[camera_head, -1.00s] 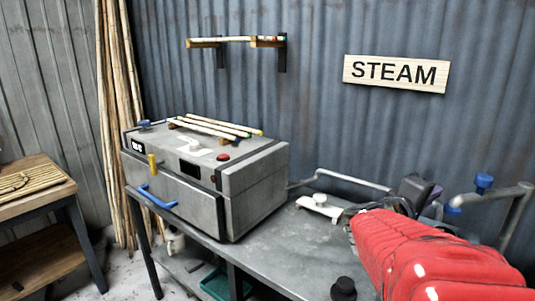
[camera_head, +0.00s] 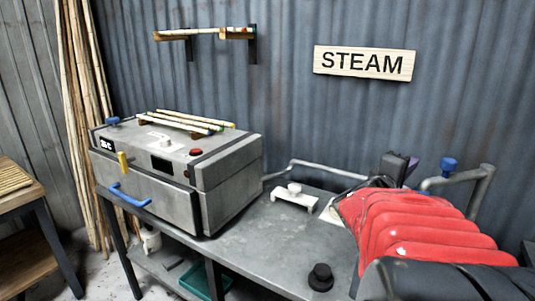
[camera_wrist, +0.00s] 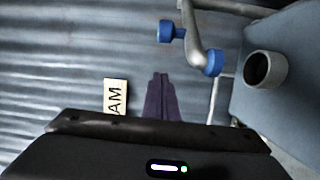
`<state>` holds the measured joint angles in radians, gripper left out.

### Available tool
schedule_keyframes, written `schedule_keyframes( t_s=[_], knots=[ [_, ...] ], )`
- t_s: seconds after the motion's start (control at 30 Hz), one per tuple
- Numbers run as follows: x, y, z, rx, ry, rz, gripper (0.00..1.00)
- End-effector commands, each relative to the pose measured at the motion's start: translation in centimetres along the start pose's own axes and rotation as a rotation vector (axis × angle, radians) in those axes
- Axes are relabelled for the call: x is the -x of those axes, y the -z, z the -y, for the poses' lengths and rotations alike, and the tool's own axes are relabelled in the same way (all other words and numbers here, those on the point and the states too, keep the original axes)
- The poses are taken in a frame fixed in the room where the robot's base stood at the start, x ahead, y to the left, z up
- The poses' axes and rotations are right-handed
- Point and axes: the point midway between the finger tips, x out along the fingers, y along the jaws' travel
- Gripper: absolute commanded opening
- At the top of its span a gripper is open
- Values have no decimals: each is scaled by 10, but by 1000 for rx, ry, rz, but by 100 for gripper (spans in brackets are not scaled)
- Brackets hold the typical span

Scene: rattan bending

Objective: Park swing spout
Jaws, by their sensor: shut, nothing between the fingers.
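The swing spout is a bent grey pipe (camera_head: 482,185) at the right of the bench in the head view, with a blue knob (camera_head: 449,164) on top. In the wrist view the pipe (camera_wrist: 194,38) hangs across the upper right, with a blue knob (camera_wrist: 166,31) and a blue tip (camera_wrist: 213,62). My gripper (camera_head: 412,163) is left of the spout in the head view, behind my red-sleeved arm. Its purple fingers (camera_wrist: 160,82) are together and empty in the wrist view, apart from the pipe. My arm hides the spout's lower part.
A grey steam box (camera_head: 225,170) stands on the left of the metal bench (camera_head: 255,225). A white bracket (camera_head: 295,195) and a black knob (camera_head: 320,278) are on the bench. The wrist view shows a grey cup (camera_wrist: 279,70). A STEAM sign (camera_head: 365,63) hangs behind.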

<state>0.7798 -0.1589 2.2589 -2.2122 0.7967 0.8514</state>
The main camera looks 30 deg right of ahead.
Motion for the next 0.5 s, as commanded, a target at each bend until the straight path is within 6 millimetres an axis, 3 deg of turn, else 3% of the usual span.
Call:
schedule_keyframes(
  t_s=[0.5],
  knots=[
    [-62, 0, 1, 0, 2, 1, 0]
  ],
)
